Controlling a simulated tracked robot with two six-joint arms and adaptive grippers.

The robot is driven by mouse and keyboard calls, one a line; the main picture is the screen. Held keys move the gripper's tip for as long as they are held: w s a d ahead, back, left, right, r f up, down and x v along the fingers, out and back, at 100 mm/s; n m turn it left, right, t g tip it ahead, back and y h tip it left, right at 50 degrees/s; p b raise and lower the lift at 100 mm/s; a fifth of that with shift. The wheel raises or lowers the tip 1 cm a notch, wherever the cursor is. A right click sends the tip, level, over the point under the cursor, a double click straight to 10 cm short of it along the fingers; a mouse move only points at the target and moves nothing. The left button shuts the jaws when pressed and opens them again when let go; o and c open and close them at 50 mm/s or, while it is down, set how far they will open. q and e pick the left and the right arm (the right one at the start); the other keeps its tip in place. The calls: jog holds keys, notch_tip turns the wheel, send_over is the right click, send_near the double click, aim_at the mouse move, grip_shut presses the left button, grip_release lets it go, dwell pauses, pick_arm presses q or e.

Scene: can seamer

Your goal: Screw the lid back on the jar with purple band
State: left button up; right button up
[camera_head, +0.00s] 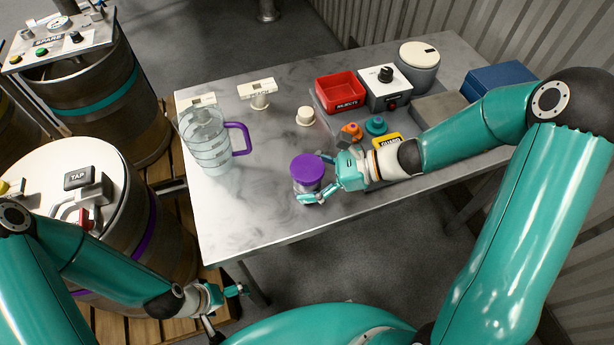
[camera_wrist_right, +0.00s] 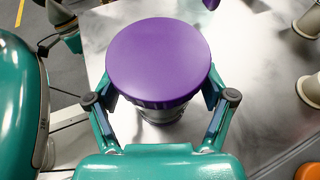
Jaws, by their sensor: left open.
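The clear jar (camera_head: 306,188) stands near the front edge of the grey table, with the purple lid (camera_head: 307,169) level on its top. Whether the lid's threads are engaged is not visible. My right gripper (camera_head: 317,178) reaches in from the right at the jar, one finger on each side. In the right wrist view the purple lid (camera_wrist_right: 158,58) fills the space between its fingers (camera_wrist_right: 161,98). The fingertips are partly hidden under the lid's rim, so firm contact is unclear. My left gripper (camera_head: 230,291) is open and empty, low at the left, off the table.
A clear pitcher (camera_head: 207,145) with a purple handle stands at the table's left. A red bin (camera_head: 341,92), a white box with a black knob (camera_head: 385,90) and a lidded canister (camera_head: 418,66) stand behind. Drums stand at the left. The table's front left is clear.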

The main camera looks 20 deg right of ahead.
jog(key=shift+r, duration=0.1)
jog(key=shift+d+r, duration=0.1)
jog(key=shift+d, duration=0.1)
jog(key=p+v, duration=0.1)
jog(key=v, duration=1)
jog(key=shift+s+d, duration=0.15)
jog(key=shift+d, duration=0.15)
